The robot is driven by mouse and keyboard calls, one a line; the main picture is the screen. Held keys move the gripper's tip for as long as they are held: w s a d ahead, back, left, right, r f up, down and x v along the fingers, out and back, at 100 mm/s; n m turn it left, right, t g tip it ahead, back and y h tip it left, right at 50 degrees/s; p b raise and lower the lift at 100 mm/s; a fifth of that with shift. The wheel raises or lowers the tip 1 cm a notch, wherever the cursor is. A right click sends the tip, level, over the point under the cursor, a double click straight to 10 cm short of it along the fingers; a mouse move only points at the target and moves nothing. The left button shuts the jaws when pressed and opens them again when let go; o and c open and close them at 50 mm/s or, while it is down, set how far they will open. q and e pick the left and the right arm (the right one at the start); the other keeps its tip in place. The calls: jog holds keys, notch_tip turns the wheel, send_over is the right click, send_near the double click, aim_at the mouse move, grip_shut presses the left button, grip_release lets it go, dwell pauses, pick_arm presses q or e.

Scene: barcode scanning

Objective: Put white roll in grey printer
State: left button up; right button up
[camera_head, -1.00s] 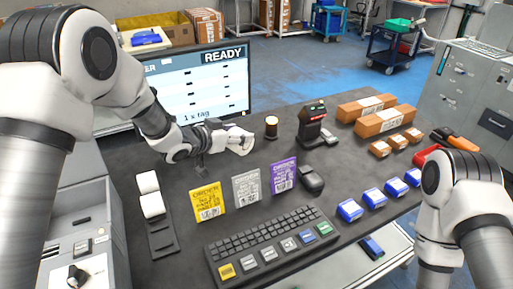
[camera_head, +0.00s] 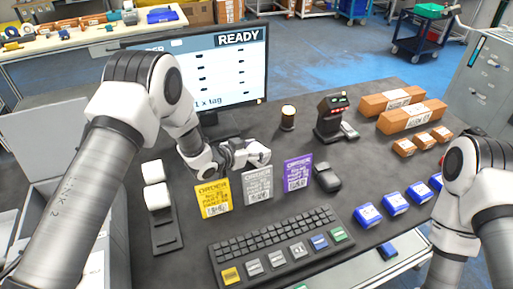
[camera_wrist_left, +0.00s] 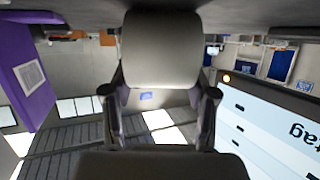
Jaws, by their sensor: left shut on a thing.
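My left gripper (camera_head: 258,152) is above the dark table, behind the grey and yellow order cards. It is shut on a pale, rounded thing that looks like a white roll; in the left wrist view the white roll (camera_wrist_left: 160,50) fills the space between the finger pads. Two more white rolls, the rear one (camera_head: 153,171) and the front one (camera_head: 158,196), stand on a dark holder (camera_head: 166,232) at the left. A grey machine (camera_head: 45,135) at the left edge may be the grey printer; my left arm hides part of it. My right gripper is out of view.
A monitor (camera_head: 225,75) reading READY stands behind the gripper. Yellow (camera_head: 213,200), grey (camera_head: 258,184) and purple (camera_head: 298,172) order cards stand before it.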

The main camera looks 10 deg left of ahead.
pick_arm(q)
jog(key=shift+s, duration=0.1)
jog(key=shift+f, duration=0.1)
jog(key=o, duration=1.3)
jog(key=shift+c, duration=0.2)
jog(key=shift+r, duration=0.2)
jog(key=b+v, duration=0.2)
jog(key=v, duration=0.9)
jog(key=shift+s+a, duration=0.25)
jog(key=shift+s, duration=0.05)
jog(key=shift+o, duration=0.4)
